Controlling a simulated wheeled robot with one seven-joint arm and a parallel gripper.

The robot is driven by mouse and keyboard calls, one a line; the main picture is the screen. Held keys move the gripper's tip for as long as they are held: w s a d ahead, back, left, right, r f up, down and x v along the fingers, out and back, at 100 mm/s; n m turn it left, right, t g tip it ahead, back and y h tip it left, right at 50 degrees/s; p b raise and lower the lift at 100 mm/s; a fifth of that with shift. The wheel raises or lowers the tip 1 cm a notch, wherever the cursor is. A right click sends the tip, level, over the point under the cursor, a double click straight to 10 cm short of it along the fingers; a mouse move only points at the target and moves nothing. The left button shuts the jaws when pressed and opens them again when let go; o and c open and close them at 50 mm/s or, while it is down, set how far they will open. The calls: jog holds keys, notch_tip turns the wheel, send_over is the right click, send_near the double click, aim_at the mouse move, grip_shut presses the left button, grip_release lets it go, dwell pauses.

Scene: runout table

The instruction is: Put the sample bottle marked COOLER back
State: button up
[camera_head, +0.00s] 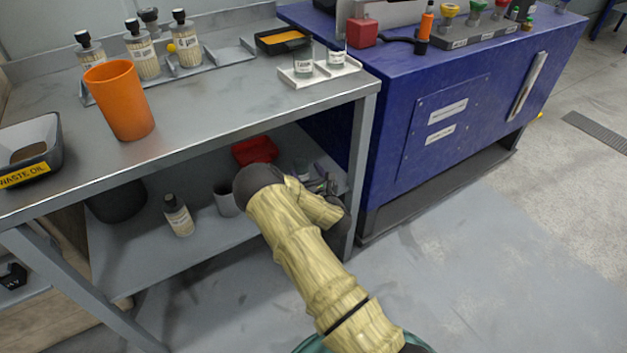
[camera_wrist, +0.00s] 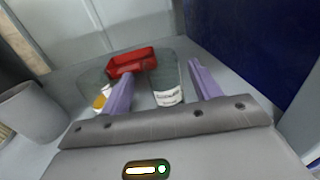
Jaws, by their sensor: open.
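My gripper (camera_wrist: 160,75) is open, with its two purple fingers reaching over the lower shelf. A clear glass container with a white label (camera_wrist: 168,97) shows between the fingers and does not look gripped. Its label is too small to read, so I cannot tell whether it is the COOLER bottle. In the head view my arm largely hides the gripper. A dark-capped bottle with a pale label (camera_head: 178,215) stands on the lower shelf, its marking unreadable. On the table top, several black-capped labelled bottles (camera_head: 143,57) stand in a grey rack (camera_head: 210,65).
A red tray (camera_wrist: 131,62) lies behind the glass container. A small orange-and-white item (camera_wrist: 101,101) and a grey cup (camera_wrist: 30,112) are to its left. Above are an orange cup (camera_head: 119,100), a waste oil tray (camera_head: 30,152) and a white tray with two jars (camera_head: 319,74).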

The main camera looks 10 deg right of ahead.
jog(key=s, duration=0.2)
jog(key=s+d, duration=0.1)
jog(key=s, duration=0.2)
jog(key=shift+p, duration=0.35)
jog(key=s+d+r+m+g+h, duration=0.2)
jog(key=d+r+m+g+h, duration=0.1)
jog(key=m, duration=0.8)
jog(key=s+d+r+m+g+h, duration=0.2)
jog(key=s+m+g+h, duration=0.15)
jog(key=m, duration=0.75)
jog(key=s+a+r+m+g+y, duration=0.1)
jog(key=s+a+r+m+g, duration=0.1)
jog(key=s+m, duration=0.3)
jog(key=s+a+r+m+g+y, duration=0.1)
jog(key=s+r+m, duration=0.4)
jog(key=s, duration=0.5)
jog(key=s+a+r+m+g+y, duration=0.1)
jog(key=s+a+r+m+g, duration=0.2)
jog(key=s, duration=0.5)
jog(key=a+m+g, duration=0.1)
jog(key=m+g, duration=0.1)
jog(key=m, duration=0.1)
jog(key=shift+s+r, duration=0.2)
jog(key=shift+r, duration=0.15)
jog(key=shift+a+g, duration=0.1)
jog(key=shift+g, duration=0.15)
